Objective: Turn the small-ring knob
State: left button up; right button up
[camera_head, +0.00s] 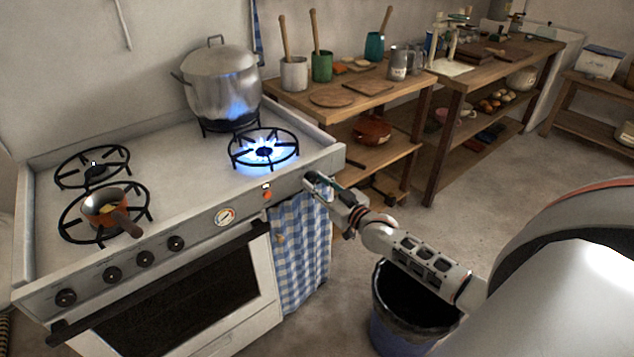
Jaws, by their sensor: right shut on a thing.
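My right gripper (314,180) is at the right end of the stove's front panel (205,222). It is shut on a knob there, taken to be the small-ring knob, which the fingers hide almost wholly. The front right ring (263,150) burns with a blue flame and nothing stands on it. Several black knobs (145,258) sit apart on the left part of the panel. A round dial (225,216) and a small orange-red fitting (267,194) lie between them and my gripper. My left gripper is out of view.
A large steel pot (221,82) stands on the back right ring. A small copper pan (106,207) sits on the front left ring. A checked towel (300,250) hangs by the oven door. A dark bin (412,305) stands below my right arm. A wooden bench (350,88) is behind.

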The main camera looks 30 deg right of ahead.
jog(key=n+p, duration=0.1)
jog(key=n, duration=0.5)
jog(key=shift+d+r+p, duration=0.1)
jog(key=shift+p, duration=0.25)
jog(key=n, duration=0.5)
jog(key=shift+n, duration=0.5)
jog(key=o, duration=1.1)
jog(key=shift+s, duration=0.1)
jog(key=s+d, duration=0.1)
jog(key=s, duration=1.1)
jog(key=shift+w, duration=0.1)
